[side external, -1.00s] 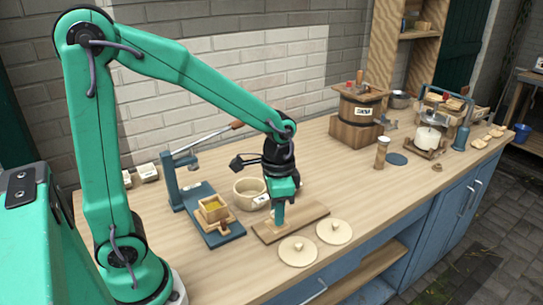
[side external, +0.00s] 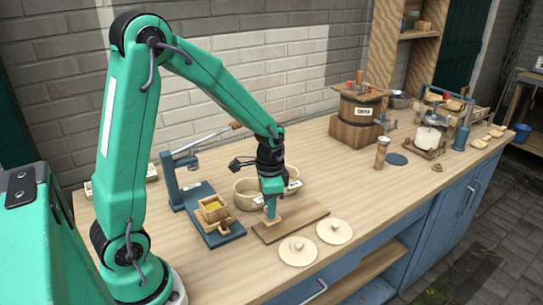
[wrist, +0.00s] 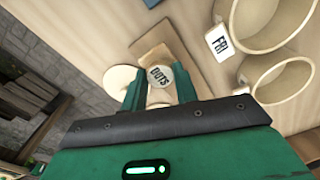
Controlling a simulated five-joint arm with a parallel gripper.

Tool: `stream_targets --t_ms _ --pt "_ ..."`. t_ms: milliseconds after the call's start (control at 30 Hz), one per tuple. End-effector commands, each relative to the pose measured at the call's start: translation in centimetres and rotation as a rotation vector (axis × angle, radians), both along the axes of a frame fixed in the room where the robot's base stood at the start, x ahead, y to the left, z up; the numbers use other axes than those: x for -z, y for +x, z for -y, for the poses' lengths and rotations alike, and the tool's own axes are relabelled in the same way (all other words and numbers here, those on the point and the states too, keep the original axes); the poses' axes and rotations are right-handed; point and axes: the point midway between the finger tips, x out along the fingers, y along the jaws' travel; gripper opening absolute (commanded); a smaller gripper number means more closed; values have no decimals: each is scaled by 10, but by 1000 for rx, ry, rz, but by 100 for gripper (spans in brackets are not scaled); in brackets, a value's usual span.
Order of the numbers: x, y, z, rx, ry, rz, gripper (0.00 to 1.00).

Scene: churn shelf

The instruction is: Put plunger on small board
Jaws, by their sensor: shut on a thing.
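My gripper (side external: 271,214) is shut on a small pale wooden piece, apparently the plunger (side external: 267,221), low over the left part of the small wooden board (side external: 307,215). In the wrist view my gripper (wrist: 160,92) has a finger on each side of the pale plunger (wrist: 158,97). A round white face marked "DOTS" (wrist: 161,77) shows just beyond it, partly hidden. The board (wrist: 160,40) lies behind. I cannot tell whether the plunger touches the board.
Two pale bowls (side external: 246,202) stand behind the board; one has a FRI tag (wrist: 220,42). Two round knobbed lids (side external: 334,231) lie in front. A blue lever press (side external: 226,236) with a wooden box (side external: 211,210) stands left. The counter between board and churn (side external: 354,120) is clear.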

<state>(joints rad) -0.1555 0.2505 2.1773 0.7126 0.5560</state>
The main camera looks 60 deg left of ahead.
Motion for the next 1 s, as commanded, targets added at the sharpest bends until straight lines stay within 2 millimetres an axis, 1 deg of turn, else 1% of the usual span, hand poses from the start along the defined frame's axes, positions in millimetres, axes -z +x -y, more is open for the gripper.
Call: stream_targets --t_ms 133,300,767,800,867,900,1000 --pt "17 -1 0 0 -1 -6 7" --pt "31 -1 0 0 0 -2 7" --pt "35 -1 0 0 0 -2 7" --pt "36 -1 0 0 0 -2 31" --pt "36 -1 0 0 -1 -1 43" --pt "36 -1 0 0 -1 -1 51" --pt "36 -1 0 0 -1 -1 51"
